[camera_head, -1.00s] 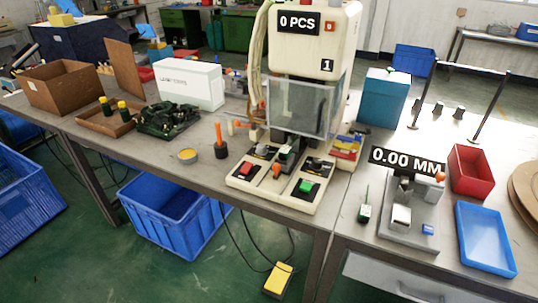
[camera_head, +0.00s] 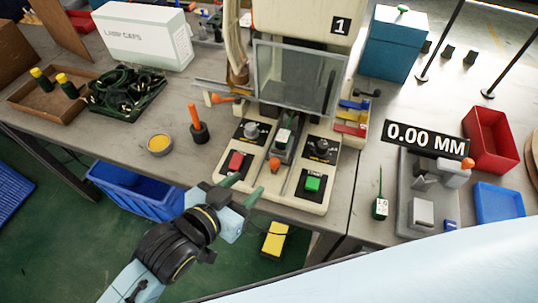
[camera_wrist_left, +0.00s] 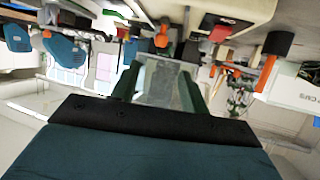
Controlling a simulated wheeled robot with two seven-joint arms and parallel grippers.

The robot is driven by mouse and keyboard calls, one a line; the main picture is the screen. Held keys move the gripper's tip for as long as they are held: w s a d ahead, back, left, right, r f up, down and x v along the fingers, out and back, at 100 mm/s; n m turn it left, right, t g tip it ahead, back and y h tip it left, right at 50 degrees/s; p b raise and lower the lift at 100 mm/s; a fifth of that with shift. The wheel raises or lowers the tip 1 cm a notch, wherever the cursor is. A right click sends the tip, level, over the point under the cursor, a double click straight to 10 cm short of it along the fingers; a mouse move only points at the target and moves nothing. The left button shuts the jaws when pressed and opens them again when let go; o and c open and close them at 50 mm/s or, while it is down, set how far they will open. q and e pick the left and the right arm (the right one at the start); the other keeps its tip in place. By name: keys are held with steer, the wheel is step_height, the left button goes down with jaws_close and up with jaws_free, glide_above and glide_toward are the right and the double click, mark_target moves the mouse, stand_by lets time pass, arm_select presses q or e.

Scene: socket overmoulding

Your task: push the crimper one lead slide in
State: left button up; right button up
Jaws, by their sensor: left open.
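The crimper (camera_head: 296,30) is a cream machine with a clear guard (camera_head: 297,76) and a "1" label. Its lead slide (camera_head: 284,145) runs down the middle of the base, with an orange knob (camera_head: 274,164) at its front end and a small white-and-green piece on it. The knob also shows, upside down, in the left wrist view (camera_wrist_left: 161,38). My left gripper (camera_head: 243,189) is open and empty in front of the base, near the red button (camera_head: 236,162). Its fingertips appear apart from the knob. My right gripper is out of view.
A green button (camera_head: 312,184) sits on the base right of the slide. An orange-handled tool (camera_head: 196,124) stands in a black holder to the left, near a yellow pot (camera_head: 159,145). The gauge fixture (camera_head: 421,208) stands right of the crimper. A yellow pedal (camera_head: 275,239) lies below.

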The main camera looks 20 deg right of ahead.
mark_target(273, 163)
arm_select(q)
steer(key=b+x, duration=0.2)
steer(key=x, duration=0.9)
steer(key=shift+w+d+f, duration=0.15)
steer(key=shift+w+d, duration=0.05)
steer(key=shift+w, duration=0.05)
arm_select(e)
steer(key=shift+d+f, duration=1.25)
arm_select(q)
jaws_close()
